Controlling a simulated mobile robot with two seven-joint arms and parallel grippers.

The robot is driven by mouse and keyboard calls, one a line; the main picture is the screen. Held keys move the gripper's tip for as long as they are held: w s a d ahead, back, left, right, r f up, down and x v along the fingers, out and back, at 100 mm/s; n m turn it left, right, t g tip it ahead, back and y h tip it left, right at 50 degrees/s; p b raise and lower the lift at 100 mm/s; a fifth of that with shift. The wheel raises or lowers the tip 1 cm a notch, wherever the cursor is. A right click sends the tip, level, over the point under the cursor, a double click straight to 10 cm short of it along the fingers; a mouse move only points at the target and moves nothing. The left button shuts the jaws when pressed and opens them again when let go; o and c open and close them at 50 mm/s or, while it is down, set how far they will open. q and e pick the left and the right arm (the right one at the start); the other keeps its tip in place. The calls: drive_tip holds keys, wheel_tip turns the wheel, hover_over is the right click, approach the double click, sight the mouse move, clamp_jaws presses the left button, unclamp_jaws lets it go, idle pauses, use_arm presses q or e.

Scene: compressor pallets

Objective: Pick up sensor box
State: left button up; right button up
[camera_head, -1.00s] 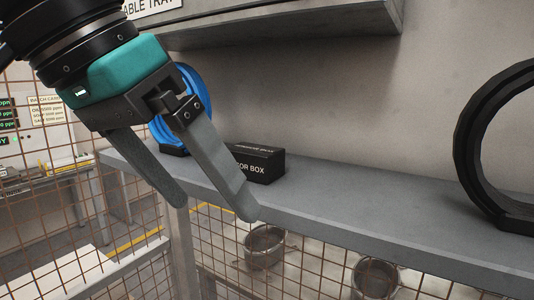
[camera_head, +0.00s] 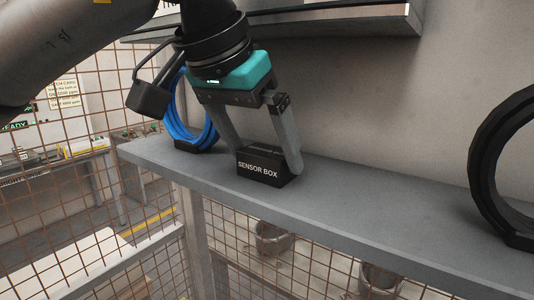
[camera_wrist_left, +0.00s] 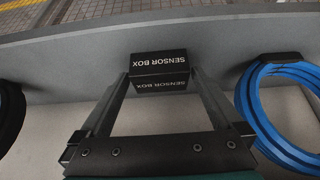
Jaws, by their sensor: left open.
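The black sensor box (camera_head: 262,168), with white lettering, sits on the grey shelf (camera_head: 345,212). My left gripper (camera_head: 266,160) is open, pointing down, with one finger at each end of the box. In the left wrist view the box (camera_wrist_left: 159,66) lies between the fingertips of the left gripper (camera_wrist_left: 159,78). Whether the fingers touch the box I cannot tell. My right gripper is not in view.
A coil of blue hose (camera_head: 186,125) stands on the shelf just left of the box. A black ring (camera_head: 490,165) stands at the right. An upper shelf (camera_head: 330,22) overhangs the back. Wire mesh (camera_head: 235,255) runs below the shelf's front edge.

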use_arm(q)
drive_tip(key=shift+w+d+f, duration=0.1)
drive_tip(key=shift+w+d, duration=0.3)
drive_tip(key=shift+w, duration=0.15)
drive_tip(key=shift+w+f, duration=0.1)
drive_tip(key=shift+f, duration=0.35)
drive_tip(key=c, duration=1.1)
drive_tip(key=shift+r, duration=0.25)
